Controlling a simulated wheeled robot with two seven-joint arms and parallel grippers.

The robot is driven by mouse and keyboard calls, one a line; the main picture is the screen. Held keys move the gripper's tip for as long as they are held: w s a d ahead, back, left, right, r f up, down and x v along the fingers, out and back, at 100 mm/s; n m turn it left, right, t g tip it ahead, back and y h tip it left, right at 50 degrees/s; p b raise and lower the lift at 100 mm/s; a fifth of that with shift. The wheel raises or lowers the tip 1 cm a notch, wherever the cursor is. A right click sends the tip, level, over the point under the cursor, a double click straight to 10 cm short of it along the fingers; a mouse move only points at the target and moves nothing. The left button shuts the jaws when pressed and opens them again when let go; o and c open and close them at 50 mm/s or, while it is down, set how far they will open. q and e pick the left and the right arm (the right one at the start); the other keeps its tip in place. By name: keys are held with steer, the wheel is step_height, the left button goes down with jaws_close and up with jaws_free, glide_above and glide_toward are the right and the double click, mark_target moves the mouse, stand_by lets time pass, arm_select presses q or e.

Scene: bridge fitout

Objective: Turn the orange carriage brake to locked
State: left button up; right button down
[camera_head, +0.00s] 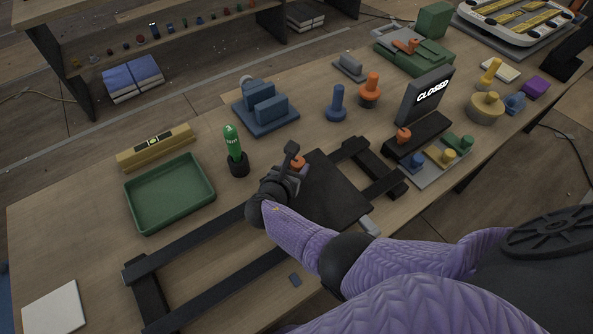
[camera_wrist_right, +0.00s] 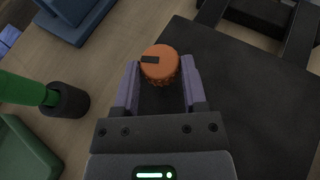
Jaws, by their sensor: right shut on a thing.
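The orange carriage brake (camera_wrist_right: 160,66) is a round, ribbed knob with a dark mark across the left of its top. It sits at the corner of the dark carriage plate (camera_head: 333,190) and shows partly in the head view (camera_head: 299,162), behind my fingers. My right gripper (camera_wrist_right: 160,78) is shut on the knob, one finger on each side. In the head view my right gripper (camera_head: 293,170) reaches down to it from the front. I cannot tell which setting the mark points to. My left gripper is not in view.
Dark rails (camera_head: 200,249) run under the carriage. A green bottle (camera_head: 232,143) in a dark holder and a green tray (camera_head: 131,207) stand to the left. A blue block fixture (camera_head: 266,123) is behind. A display reading CLOSED (camera_head: 432,90) and an orange knob (camera_head: 403,135) are to the right.

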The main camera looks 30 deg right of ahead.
steer(key=m+g+b, duration=0.1)
steer(key=m+h+b, duration=0.1)
steer(key=g+h+b, duration=0.1)
steer(key=shift+w+a+f+m+g, duration=0.2)
steer(key=shift+w+m+g, duration=0.1)
steer(key=shift+m, duration=0.1)
steer(key=shift+r+m+g+b, duration=0.15)
steer(key=shift+m+g+b, duration=0.5)
steer(key=shift+b, duration=0.3)
steer(key=shift+r+g+h+b, duration=0.1)
steer(key=shift+g+h+b, duration=0.15)
steer(key=shift+h+b, duration=0.05)
steer(key=shift+m, duration=0.25)
steer(key=shift+c, duration=0.7)
jaws_free()
